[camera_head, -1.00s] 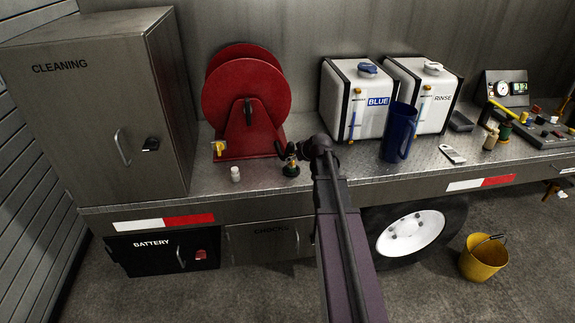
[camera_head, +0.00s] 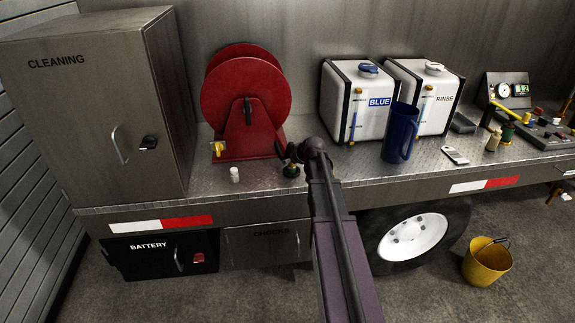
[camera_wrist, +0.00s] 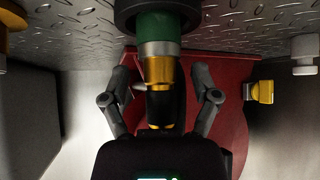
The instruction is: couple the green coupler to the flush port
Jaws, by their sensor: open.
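The green coupler (camera_head: 290,171) stands upright on the metal deck in front of the red hose reel. The wrist view shows it upside down, with the green body (camera_wrist: 160,30), a silver ring and a brass end. My gripper (camera_head: 287,154) is at the top of the coupler in the head view. In the wrist view my gripper (camera_wrist: 160,98) is open, one finger on each side of the coupler's brass and black end. No finger clearly touches it.
The red hose reel (camera_head: 246,90) with its yellow tap (camera_head: 217,150) stands close behind. A blue jug (camera_head: 399,133) and two white tanks stand to the right. A yellow bucket (camera_head: 486,263) is on the floor.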

